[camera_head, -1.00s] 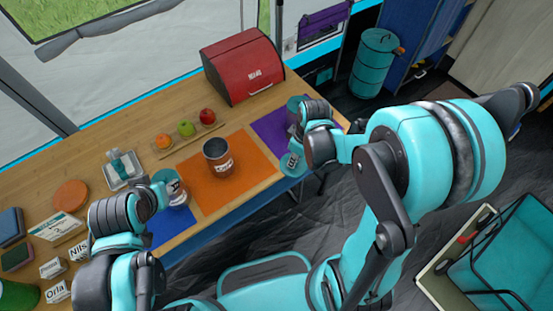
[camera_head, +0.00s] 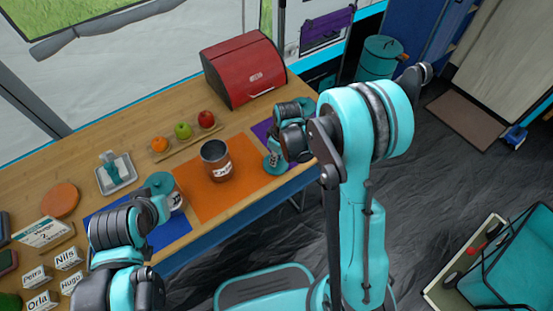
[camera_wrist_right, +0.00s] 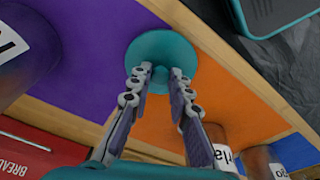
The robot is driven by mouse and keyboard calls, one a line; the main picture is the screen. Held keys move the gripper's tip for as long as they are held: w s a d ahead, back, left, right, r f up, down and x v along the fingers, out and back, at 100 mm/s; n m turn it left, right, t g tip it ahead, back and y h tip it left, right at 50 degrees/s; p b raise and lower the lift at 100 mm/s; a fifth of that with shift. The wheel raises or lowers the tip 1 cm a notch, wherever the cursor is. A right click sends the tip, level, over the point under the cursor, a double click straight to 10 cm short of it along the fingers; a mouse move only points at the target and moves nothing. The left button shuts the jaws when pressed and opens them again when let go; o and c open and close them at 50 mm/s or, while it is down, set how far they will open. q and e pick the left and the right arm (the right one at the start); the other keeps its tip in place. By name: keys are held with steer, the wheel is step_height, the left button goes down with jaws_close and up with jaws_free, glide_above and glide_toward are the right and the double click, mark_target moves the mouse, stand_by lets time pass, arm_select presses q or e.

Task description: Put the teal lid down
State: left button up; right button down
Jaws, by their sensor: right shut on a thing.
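The teal lid (camera_head: 271,164) is a round disc with a small knob. In the right wrist view the lid (camera_wrist_right: 155,48) has its knob between the fingertips of my right gripper (camera_wrist_right: 155,75), which is shut on it. In the head view my right gripper (camera_head: 275,155) holds it near the border of the purple mat (camera_wrist_right: 95,35) and the orange mat (camera_head: 233,190). I cannot tell whether the lid touches the surface. My left gripper (camera_head: 152,200) is beside a jar (camera_head: 176,201) with another teal lid (camera_head: 159,181); its fingers are too unclear to read.
An open labelled jar (camera_head: 216,162) stands on the orange mat, left of the lid. Another jar (camera_wrist_right: 25,60) stands on the purple mat. A red bread box (camera_head: 243,72), a fruit board (camera_head: 188,142) and a tray (camera_head: 116,176) are farther back. The table's front edge is close.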

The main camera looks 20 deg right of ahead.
steer(key=shift+r, duration=0.1)
steer(key=c, duration=1.4)
jaws_free()
